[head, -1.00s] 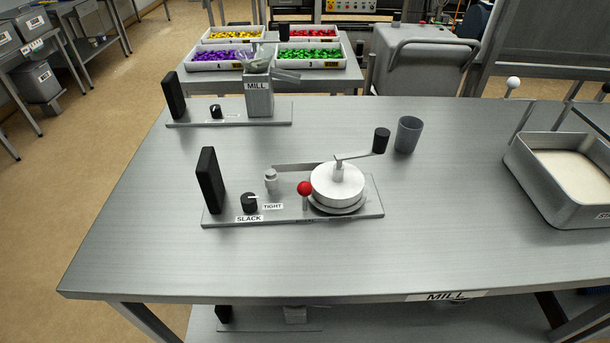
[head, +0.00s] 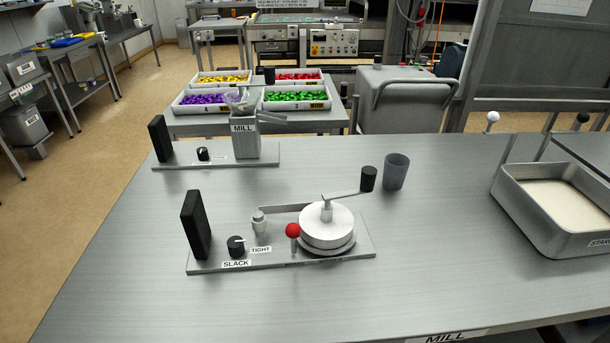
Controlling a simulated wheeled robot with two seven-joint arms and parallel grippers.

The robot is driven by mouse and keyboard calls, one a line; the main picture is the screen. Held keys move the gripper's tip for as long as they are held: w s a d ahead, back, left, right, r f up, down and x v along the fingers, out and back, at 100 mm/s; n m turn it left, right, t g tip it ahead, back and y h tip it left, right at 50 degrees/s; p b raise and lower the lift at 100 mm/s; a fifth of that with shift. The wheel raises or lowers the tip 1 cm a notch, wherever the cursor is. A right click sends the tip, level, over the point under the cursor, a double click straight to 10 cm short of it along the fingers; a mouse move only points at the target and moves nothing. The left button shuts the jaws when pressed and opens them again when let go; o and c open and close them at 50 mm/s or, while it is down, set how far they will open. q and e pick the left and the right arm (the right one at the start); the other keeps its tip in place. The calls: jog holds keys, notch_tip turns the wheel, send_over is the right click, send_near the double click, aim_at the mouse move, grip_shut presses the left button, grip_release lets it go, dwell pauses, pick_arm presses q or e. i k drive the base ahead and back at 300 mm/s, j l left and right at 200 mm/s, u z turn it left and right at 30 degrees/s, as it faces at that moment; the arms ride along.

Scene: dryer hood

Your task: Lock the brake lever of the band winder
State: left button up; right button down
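The band winder (head: 345,255) stands on the near part of the steel table in the head view. Its white drum (head: 327,225) carries a crank with a black handle (head: 368,179) that points to the back right. The brake lever, with a red ball (head: 292,230) on a short upright stem, is at the front left of the drum. A black knob (head: 236,246) sits by the SLACK and TIGHT labels, and a black upright block (head: 196,224) stands at the left end. Neither of my grippers is in view.
A grey cup (head: 396,171) stands behind the crank handle. A second device labelled MILL (head: 244,140) is at the back left of the table. A metal tray of pale powder (head: 510,205) is at the right. The table front is clear.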

aim_at(292, 231)
jog(key=k+l+u, duration=0.15)
jog(key=u, duration=0.2)
jog(key=k+l+u, duration=0.15)
jog(key=u, duration=0.2)
jog(key=k+l+u, duration=0.15)
jog(key=u, duration=0.2)
